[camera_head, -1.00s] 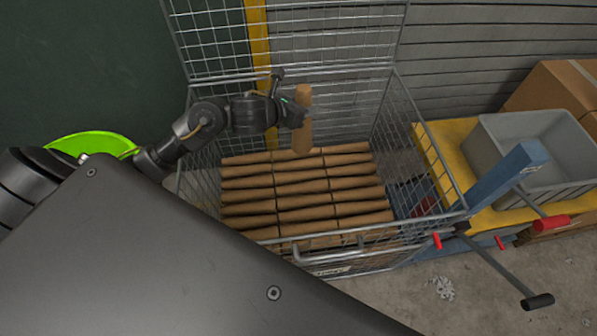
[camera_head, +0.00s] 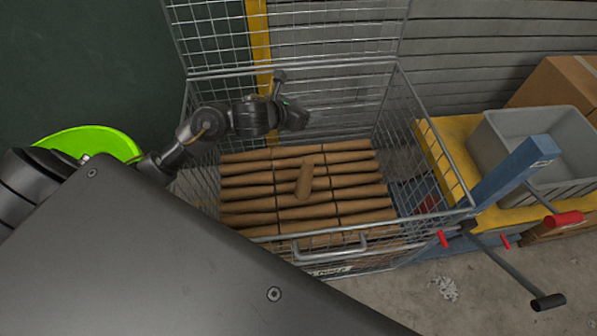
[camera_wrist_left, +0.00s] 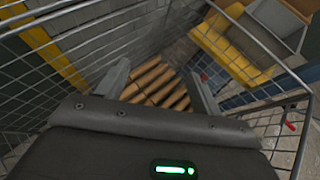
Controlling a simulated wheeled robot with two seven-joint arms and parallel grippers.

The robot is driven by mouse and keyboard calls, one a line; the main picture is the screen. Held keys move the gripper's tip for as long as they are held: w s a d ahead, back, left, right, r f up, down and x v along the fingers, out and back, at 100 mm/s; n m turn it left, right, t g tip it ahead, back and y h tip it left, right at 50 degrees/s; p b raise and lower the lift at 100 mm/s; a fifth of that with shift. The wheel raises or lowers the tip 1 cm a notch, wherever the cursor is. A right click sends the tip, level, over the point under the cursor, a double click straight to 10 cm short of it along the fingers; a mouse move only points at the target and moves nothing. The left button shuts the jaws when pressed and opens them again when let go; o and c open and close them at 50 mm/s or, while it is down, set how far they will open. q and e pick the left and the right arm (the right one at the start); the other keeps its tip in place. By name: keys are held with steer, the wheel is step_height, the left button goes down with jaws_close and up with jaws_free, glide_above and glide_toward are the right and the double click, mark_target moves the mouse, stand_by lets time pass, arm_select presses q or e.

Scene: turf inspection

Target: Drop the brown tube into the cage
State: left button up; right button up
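A brown tube (camera_head: 305,178) is inside the wire cage (camera_head: 355,239), apart from my gripper. It lies across the rows of several similar brown tubes (camera_head: 247,205) or is just above them; I cannot tell which. My left gripper (camera_head: 303,117) is over the cage, above and behind that tube, with nothing in it. In the left wrist view its two fingers (camera_wrist_left: 160,85) stand wide apart, with brown tubes visible below between them. My right gripper is in neither view.
The cage's mesh lid (camera_head: 210,40) stands up at the back. To the right are a yellow-topped platform (camera_head: 447,160) with a grey bin (camera_head: 530,150), a blue post (camera_head: 512,172) and a lever with a black grip (camera_head: 548,302). A cardboard box (camera_head: 560,85) is behind.

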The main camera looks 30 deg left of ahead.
arm_select(q)
steer(key=p+v, duration=0.1)
steer(key=v, duration=1)
steer(key=shift+d+f, duration=0.1)
stand_by(0.4)
